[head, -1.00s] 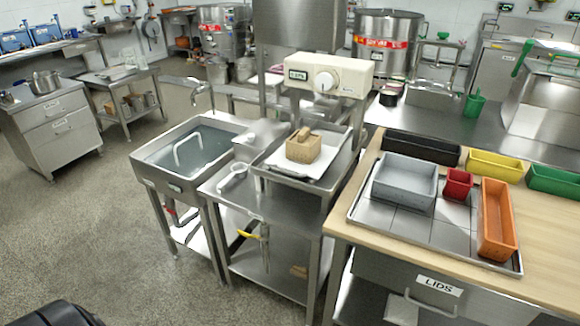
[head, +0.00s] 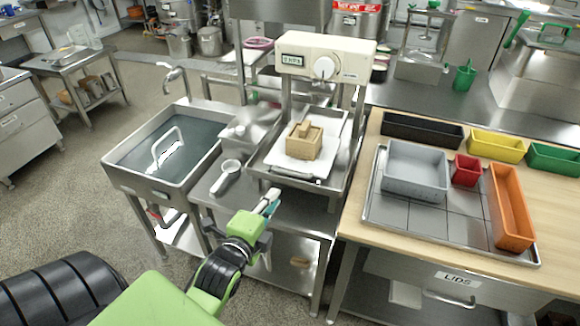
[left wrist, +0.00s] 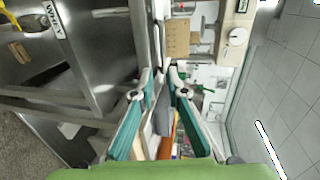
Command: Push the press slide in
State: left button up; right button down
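The press (head: 325,55) is a cream head with a display and a dial, above a steel tray (head: 262,172). A white sheet or plate (head: 280,160) lies on the tray and carries a wooden block mould (head: 303,141). I cannot tell exactly which part is the slide. My left gripper (head: 271,200) is just in front of the tray's front edge, apparently empty; contact is unclear. In the left wrist view, its two teal-padded fingers (left wrist: 162,72) stand apart, with the mould (left wrist: 178,38) and press head (left wrist: 235,36) beyond them. My right gripper is not in view.
To the right, a wooden table (head: 375,150) holds a grey bin (head: 415,170), a red bin (head: 466,170) and an orange bin (head: 512,208).

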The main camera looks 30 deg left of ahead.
aim_at(290, 173)
pick_arm(q)
jog(key=x, duration=0.6)
jog(key=p+x, duration=0.1)
jog(key=x, duration=0.5)
jog(key=shift+w+d+r, duration=0.1)
jog(key=shift+w+r, duration=0.1)
jog(key=shift+w, duration=0.05)
jog(key=shift+w+f, duration=0.15)
jog(key=shift+w, duration=0.45)
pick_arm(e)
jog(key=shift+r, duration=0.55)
pick_arm(q)
jog(key=shift+c, duration=0.4)
grip_shut()
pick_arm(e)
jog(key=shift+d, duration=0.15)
pick_arm(q)
jog(key=shift+a, duration=0.2)
